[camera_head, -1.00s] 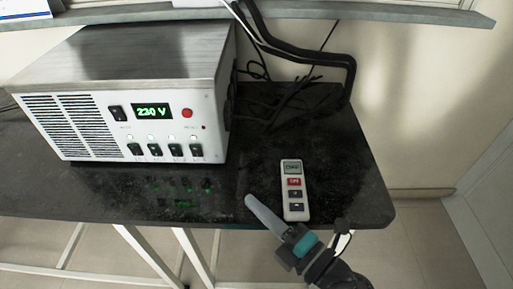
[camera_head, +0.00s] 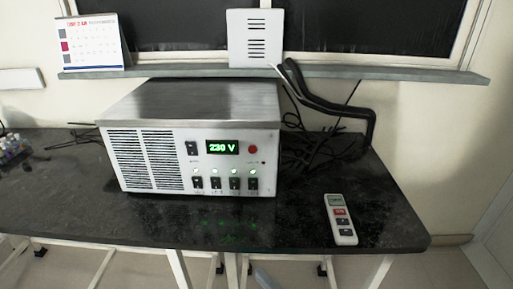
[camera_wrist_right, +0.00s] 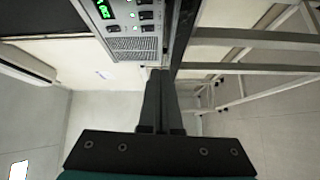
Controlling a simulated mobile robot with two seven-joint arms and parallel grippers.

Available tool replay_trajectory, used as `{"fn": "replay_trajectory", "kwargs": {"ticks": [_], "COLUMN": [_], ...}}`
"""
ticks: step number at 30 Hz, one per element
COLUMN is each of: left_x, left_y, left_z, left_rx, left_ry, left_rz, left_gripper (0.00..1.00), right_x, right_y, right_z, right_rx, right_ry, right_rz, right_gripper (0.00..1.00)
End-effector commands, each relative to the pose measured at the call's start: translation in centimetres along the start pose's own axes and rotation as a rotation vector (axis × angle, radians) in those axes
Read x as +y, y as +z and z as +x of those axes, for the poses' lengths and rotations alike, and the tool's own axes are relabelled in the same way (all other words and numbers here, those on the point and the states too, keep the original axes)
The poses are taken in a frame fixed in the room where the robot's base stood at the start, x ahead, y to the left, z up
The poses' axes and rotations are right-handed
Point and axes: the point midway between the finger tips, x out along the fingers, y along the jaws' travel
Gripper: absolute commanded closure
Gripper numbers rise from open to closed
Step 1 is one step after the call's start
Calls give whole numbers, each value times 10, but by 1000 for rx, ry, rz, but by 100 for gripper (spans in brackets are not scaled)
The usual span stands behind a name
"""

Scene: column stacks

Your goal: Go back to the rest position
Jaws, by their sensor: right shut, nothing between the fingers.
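My right gripper (camera_wrist_right: 160,74) is shut and empty in the right wrist view, its two dark fingers together. In the head view only a pale grey tip of it (camera_head: 264,277) shows at the bottom edge, below and in front of the table's front edge. The rest of that arm is out of the picture. My left gripper is in neither view.
A dark table (camera_head: 290,236) carries a metal power unit (camera_head: 192,145) reading 230 V and a white remote (camera_head: 340,220) near its right end. Black cables (camera_head: 325,150) lie behind. A calendar (camera_head: 93,43) and a white vented box (camera_head: 255,38) stand on the sill.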

Motion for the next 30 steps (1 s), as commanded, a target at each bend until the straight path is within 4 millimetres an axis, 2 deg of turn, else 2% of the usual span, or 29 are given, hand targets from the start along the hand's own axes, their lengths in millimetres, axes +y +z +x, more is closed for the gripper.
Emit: {"fn": "replay_trajectory", "kwargs": {"ticks": [1,5,8,11,16,20,24,27,30], "left_x": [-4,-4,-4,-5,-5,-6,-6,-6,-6], "left_y": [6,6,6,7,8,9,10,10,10], "left_z": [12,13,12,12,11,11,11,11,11], "left_rx": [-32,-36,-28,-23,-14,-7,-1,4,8], "left_ry": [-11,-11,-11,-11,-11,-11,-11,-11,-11], "left_rz": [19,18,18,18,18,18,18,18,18], "left_gripper": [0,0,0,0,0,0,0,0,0], "right_x": [-22,-64,-105,-155,-245,-308,-364,-391,-408], "right_y": [12,38,60,83,109,112,98,81,65], "right_z": [-1,-8,-19,-40,-95,-150,-217,-260,-291], "right_rx": [-34,-131,-231,-362,-626,-848,-1099,-1259,-1381], "right_ry": [-26,-95,-159,-233,-362,-453,-539,-586,-615], "right_rz": [46,190,326,486,770,978,1186,1304,1389], "right_gripper": [100,100,100,100,100,100,100,100,100]}}
